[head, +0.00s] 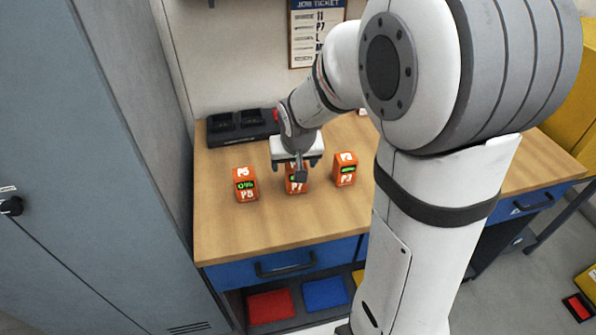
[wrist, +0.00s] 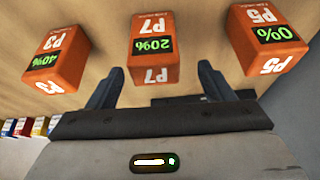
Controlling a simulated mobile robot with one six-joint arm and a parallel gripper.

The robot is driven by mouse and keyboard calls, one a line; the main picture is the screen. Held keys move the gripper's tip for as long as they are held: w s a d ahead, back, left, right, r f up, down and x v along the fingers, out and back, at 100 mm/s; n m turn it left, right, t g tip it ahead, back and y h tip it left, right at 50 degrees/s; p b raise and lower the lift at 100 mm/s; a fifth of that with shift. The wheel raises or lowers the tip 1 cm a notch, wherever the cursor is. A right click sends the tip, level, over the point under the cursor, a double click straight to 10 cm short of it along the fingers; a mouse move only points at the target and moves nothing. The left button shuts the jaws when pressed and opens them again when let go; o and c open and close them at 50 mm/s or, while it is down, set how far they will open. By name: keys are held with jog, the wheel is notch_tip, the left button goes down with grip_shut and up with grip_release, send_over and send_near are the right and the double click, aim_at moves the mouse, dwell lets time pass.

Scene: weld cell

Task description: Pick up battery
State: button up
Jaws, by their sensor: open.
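Three orange batteries stand in a row on the wooden workbench. The battery P5 (head: 246,184) is at the left and reads 0% in the wrist view (wrist: 262,40). The battery P7 (head: 296,186) is in the middle, partly hidden by my gripper, and reads 20% in the wrist view (wrist: 154,48). The battery P3 (head: 345,169) is at the right and reads 40% in the wrist view (wrist: 57,57). My gripper (head: 297,172) is open and empty at P7. In the wrist view, P7 lies ahead between the lines of its two fingers (wrist: 156,82).
A black charger-like unit (head: 240,126) sits at the back left of the workbench (head: 290,222). A tall grey cabinet (head: 100,150) borders the bench on the left. Red (head: 270,306) and blue (head: 325,293) bins are below. The bench front is clear.

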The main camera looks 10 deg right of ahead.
jog(key=shift+d+p+x, duration=0.15)
jog(key=shift+p+x, duration=0.05)
jog(key=shift+x, duration=0.95)
jog(key=shift+d+p+x, duration=0.1)
jog(key=shift+p+x, duration=0.05)
jog(key=shift+x, duration=1.05)
jog(key=shift+s, duration=0.1)
jog(key=c, duration=1.3)
